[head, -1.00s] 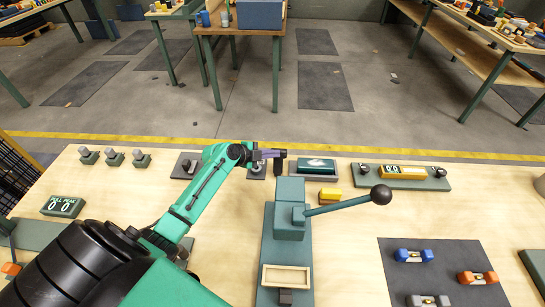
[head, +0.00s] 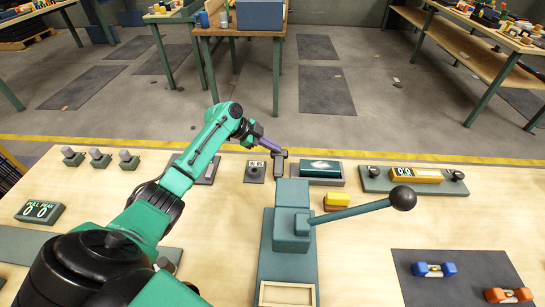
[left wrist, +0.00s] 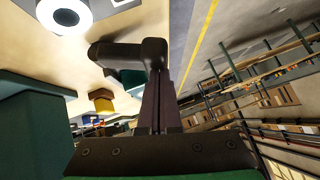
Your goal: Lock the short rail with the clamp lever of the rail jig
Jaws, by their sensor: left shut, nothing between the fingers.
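The rail jig (head: 290,244) is a long teal base with raised blocks, standing at the middle of the table. Its clamp lever (head: 348,212) slopes up to the right and ends in a black ball knob (head: 403,198). I cannot make out a rail in the jig, and its near end is cut off by the picture edge. My left gripper (head: 279,166) is shut and empty, above the far side of the table just behind the jig, apart from the lever. Its dark fingers (left wrist: 125,50) also show in the left wrist view. My right gripper is not in view.
A yellow bar unit (head: 416,176) stands further right. Blue and orange pieces lie on a dark mat (head: 430,295).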

